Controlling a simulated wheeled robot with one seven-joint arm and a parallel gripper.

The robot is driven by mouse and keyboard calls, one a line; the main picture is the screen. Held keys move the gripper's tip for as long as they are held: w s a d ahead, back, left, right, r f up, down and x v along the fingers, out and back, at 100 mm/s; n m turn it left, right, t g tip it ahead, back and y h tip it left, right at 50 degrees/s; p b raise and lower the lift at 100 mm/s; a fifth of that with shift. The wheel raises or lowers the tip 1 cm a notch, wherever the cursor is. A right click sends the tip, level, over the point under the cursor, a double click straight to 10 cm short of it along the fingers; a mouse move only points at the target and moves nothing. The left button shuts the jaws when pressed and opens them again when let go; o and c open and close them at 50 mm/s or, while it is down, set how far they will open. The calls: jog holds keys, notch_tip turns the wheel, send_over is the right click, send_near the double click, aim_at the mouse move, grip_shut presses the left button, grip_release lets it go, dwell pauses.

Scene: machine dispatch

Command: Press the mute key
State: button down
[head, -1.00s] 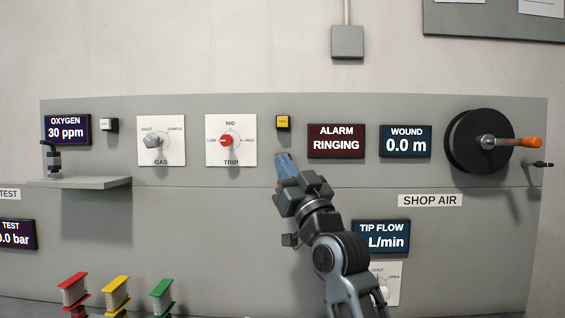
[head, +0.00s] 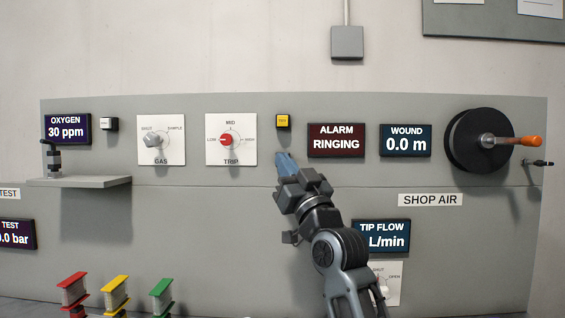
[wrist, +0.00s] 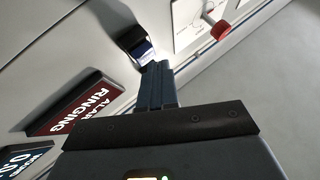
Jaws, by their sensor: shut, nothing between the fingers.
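A small yellow key (head: 283,121) in a black housing sits on the grey panel, just left of the alarm display; its lettering is too small to read surely. The alarm display (head: 336,141) reads "ALARM RINGING". My gripper (head: 283,157) is shut and empty, its blue fingers pointing up toward the panel, just below the yellow key in the head view. In the wrist view the fingertips (wrist: 155,70) are close to the key's black housing (wrist: 132,36) and partly cover the key. Whether they touch it I cannot tell.
A trip dial (head: 231,140) with a red knob is left of the yellow key, and a gas dial (head: 161,140) is farther left. A small pale key (head: 109,124) is beside the oxygen display (head: 67,129). A black reel (head: 474,141) protrudes at right.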

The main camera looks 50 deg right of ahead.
jog(key=shift+w+d+b, duration=0.35)
jog(key=shift+d+b, duration=0.05)
jog(key=shift+d, duration=0.05)
dwell(0.6)
dwell(0.4)
jog(key=shift+s+a+p, duration=0.35)
jog(key=shift+s+a, duration=0.25)
jog(key=shift+a, duration=0.15)
jog(key=s+a+p, duration=0.1)
jog(key=a, duration=0.1)
jog(key=s+a+p, duration=0.1)
jog(key=s+a, duration=0.1)
dwell(0.3)
dwell(0.8)
